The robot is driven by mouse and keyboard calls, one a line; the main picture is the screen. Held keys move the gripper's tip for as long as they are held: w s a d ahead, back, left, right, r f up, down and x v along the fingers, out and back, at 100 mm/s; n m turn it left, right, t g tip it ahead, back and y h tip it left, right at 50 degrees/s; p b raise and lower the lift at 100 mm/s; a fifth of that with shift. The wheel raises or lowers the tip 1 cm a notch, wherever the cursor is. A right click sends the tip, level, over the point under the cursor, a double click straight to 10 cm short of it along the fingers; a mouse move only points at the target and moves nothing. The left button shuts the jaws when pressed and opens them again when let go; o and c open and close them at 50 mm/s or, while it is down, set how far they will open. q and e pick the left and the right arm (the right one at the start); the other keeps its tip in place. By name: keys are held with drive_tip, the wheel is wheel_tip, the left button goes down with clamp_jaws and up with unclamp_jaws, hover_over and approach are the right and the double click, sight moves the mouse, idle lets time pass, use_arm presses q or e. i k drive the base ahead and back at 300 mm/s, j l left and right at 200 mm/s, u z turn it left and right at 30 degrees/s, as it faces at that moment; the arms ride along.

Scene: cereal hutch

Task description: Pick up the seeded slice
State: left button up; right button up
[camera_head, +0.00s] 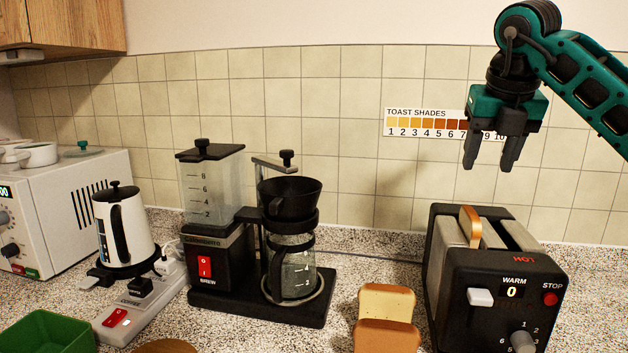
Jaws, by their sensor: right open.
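A pale slice with faint specks on its face (386,302), likely the seeded slice, stands on the counter left of the toaster. A browner, plain-looking slice (387,338) is in front of it and hides its lower part. A third slice (470,226) sticks up out of the left slot of the black toaster (492,262). My right gripper (491,166) is open and empty, pointing down, high above the toaster and to the right of the two counter slices. My left gripper is not in view.
A coffee maker (262,304) stands left of the slices, with a white kettle (126,232) on a base and a white microwave (75,200) farther left. A green bin (45,331) is at the front left. A toast shades chart (425,122) is on the tiled wall.

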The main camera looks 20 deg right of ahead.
sight(383, 301)
drive_tip(key=k, duration=1)
